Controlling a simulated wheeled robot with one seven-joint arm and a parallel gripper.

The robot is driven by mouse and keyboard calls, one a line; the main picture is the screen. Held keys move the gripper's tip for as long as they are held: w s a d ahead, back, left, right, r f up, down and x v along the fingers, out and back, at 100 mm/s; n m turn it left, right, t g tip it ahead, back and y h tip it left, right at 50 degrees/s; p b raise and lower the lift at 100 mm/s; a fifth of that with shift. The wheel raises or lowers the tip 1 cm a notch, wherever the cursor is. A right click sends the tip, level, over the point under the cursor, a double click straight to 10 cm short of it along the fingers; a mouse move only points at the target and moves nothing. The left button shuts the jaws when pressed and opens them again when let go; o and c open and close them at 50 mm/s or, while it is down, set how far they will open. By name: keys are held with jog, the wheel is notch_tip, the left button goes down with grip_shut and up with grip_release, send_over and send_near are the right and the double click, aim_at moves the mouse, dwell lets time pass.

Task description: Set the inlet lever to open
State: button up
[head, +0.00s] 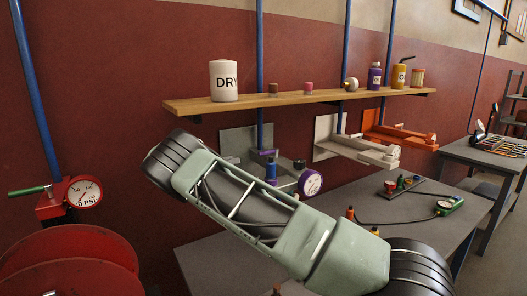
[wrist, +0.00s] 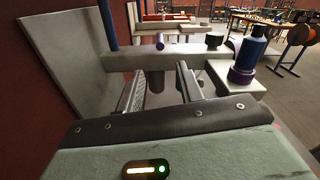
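A grey wall-mounted unit in the head view carries a blue upright cylinder (head: 271,170) and a purple-rimmed gauge (head: 311,183). In the wrist view its grey horizontal body (wrist: 130,60) lies just beyond my gripper (wrist: 160,88). The gripper's two dark fingers are apart, with nothing clearly held between them. A small purple-ended part (wrist: 160,42) stands on the body beyond the fingers. The blue cylinder with a purple base (wrist: 248,55) is to the right. I cannot tell which part is the inlet lever. In the head view, my arm hides part of the unit and my fingertips are not visible.
A red gauge block with a green handle (head: 28,190) and a red reel (head: 70,265) are at the left. A wooden shelf (head: 300,98) holds containers. White (head: 355,150) and orange (head: 400,137) units are to the right, above a grey table (head: 345,200) with fittings.

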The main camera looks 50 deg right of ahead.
aim_at(260, 153)
jog(key=p+x, duration=0.5)
jog(key=x, duration=0.8)
jog(key=shift+r, duration=0.1)
jog(key=shift+s+d+p, duration=0.2)
jog(key=shift+d+p, duration=0.2)
jog(key=shift+d, duration=0.2)
grip_shut()
